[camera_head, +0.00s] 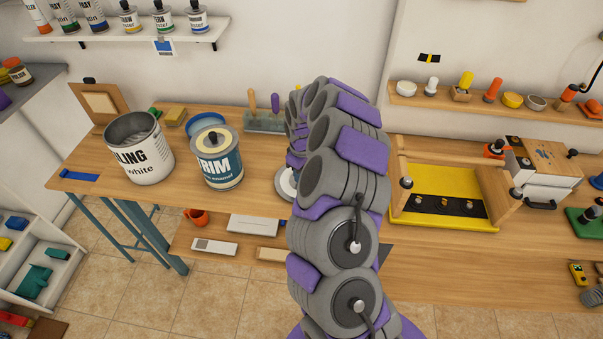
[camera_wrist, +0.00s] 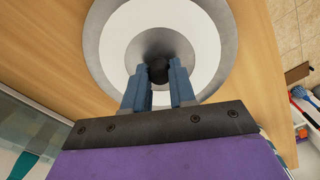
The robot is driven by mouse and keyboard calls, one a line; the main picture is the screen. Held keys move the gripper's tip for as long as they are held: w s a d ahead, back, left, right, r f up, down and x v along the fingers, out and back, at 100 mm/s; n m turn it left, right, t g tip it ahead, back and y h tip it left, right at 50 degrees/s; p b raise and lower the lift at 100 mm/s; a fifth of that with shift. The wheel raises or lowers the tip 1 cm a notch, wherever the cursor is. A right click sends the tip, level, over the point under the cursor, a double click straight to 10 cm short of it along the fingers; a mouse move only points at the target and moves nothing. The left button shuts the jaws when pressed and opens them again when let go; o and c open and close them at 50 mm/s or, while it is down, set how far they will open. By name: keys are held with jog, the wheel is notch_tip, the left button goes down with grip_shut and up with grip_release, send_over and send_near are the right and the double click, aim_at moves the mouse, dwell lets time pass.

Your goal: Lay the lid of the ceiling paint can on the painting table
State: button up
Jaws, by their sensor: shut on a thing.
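The ceiling paint can (camera_head: 148,163) stands open on the left part of the wooden painting table (camera_head: 88,158). Its lid (camera_wrist: 120,45) is a round disc with a grey rim, a white ring and a black knob. In the wrist view, my gripper (camera_wrist: 158,73) is shut on this knob. The lid lies over bare table wood (camera_wrist: 45,50); I cannot tell whether it touches. In the head view, only the lid's left edge (camera_head: 284,184) shows, right of the trim can, and my arm hides the gripper.
The trim can (camera_head: 221,165), with its lid on, stands between the ceiling can and my arm. A blue-rimmed round thing (camera_head: 205,121) lies behind it. A brush holder (camera_head: 262,122) stands at the back. A yellow tray (camera_head: 440,190) is on the right.

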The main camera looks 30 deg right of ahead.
jog(key=o, duration=0.9)
jog(key=shift+o, duration=0.2)
notch_tip(320, 180, up, 12)
jog(key=p, duration=0.3)
jog(key=s+a+r, duration=0.7)
jog(key=a+r, duration=0.2)
jog(key=a, duration=0.1)
jog(key=s+a+r, duration=0.4)
jog(key=s+a, duration=0.1)
jog(key=s, duration=0.4)
jog(key=s+a+m+g, duration=0.1)
jog(key=s+m, duration=0.4)
jog(key=s, duration=1.9)
jog(key=shift+a+g, duration=0.15)
jog(key=shift+g, duration=0.25)
jog(key=shift+r, duration=0.1)
